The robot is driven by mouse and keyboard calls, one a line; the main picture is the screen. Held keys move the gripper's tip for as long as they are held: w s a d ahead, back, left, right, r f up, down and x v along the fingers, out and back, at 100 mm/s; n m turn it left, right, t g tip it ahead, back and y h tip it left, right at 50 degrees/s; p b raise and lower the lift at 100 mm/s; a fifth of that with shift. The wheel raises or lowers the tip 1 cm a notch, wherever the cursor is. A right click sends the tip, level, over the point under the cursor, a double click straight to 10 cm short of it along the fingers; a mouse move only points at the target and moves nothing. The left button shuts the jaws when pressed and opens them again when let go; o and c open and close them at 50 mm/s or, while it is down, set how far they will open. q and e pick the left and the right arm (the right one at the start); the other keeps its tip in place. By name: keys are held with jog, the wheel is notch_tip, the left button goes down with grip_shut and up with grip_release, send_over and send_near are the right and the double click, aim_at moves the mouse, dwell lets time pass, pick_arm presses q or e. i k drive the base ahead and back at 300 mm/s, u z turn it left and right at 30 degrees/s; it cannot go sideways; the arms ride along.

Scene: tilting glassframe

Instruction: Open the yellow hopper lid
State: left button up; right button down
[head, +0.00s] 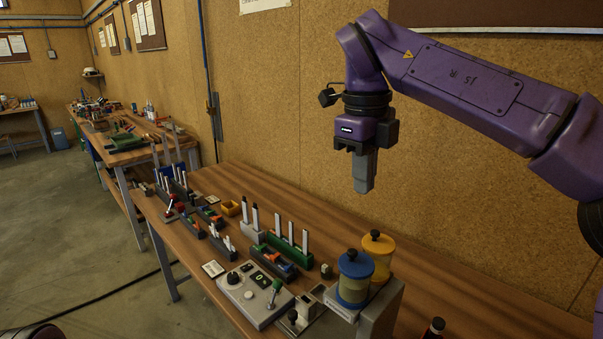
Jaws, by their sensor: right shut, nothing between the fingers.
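The yellow hopper (379,262) stands at the right part of the workbench, behind and to the right of a blue hopper (355,280). Its yellow lid (378,243) with a dark knob sits on top and looks closed. The blue hopper partly hides its body. My right gripper (364,189) is shut and empty, pointing down. In the picture it is above the yellow lid and apart from it.
A grey control box (256,297) with knobs and a green-topped lever stands in front of the hoppers. Green holders with upright white sticks (289,250) are to the left. A cork wall (285,110) rises behind the wooden bench (450,305), whose right part is mostly clear.

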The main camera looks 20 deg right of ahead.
aim_at(374, 243)
jog(key=k, duration=1.5)
